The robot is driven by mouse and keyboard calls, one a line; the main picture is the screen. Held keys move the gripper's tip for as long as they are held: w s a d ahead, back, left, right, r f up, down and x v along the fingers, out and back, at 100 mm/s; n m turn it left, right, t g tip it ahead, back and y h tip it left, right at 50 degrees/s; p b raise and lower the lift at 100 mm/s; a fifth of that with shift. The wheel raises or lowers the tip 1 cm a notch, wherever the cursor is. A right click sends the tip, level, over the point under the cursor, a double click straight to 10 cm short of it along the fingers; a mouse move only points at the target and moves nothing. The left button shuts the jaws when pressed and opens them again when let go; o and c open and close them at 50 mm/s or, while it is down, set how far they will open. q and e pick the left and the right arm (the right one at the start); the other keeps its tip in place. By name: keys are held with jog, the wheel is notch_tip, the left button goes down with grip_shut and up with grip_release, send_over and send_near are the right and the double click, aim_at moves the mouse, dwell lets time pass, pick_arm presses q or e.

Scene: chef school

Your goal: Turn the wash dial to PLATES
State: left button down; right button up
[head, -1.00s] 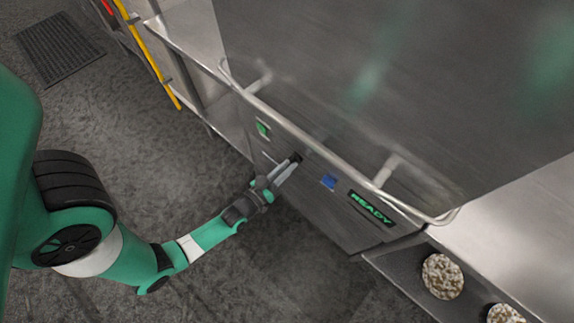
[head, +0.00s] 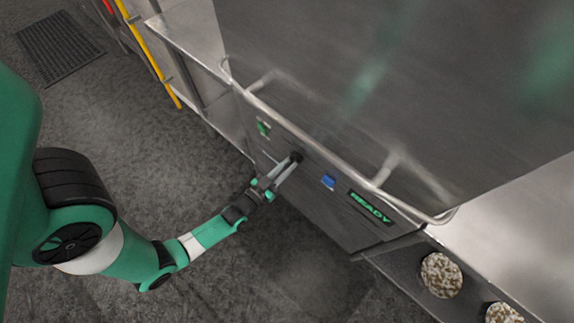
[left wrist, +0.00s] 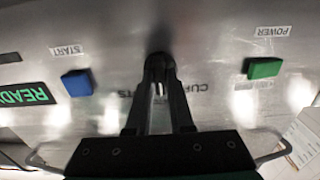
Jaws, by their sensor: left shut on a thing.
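The wash dial (head: 297,156) is a small black knob on the steel front panel of the washer, between a green and a blue button. My left gripper (head: 292,163) reaches it from the lower left and is shut on it. In the left wrist view the two dark fingers (left wrist: 159,85) close around the dial (left wrist: 160,62). Dark lettering on the panel behind the fingers is partly covered; "CU" and "TS" show. I cannot read which label the dial points to. My right gripper is not in view.
The green POWER button (left wrist: 264,68) and blue START button (left wrist: 77,83) flank the dial. A READY display (head: 371,208) is lit green. A long handle rail (head: 315,146) runs just above the panel. A tray (head: 385,268) with round patterned items sits at lower right.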

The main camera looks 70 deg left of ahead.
pick_arm(q)
jog(key=c, duration=0.8)
grip_release()
jog(key=p+v, duration=0.2)
jog(key=v, duration=0.9)
jog(key=shift+s+d, duration=0.15)
jog(key=shift+s, duration=0.15)
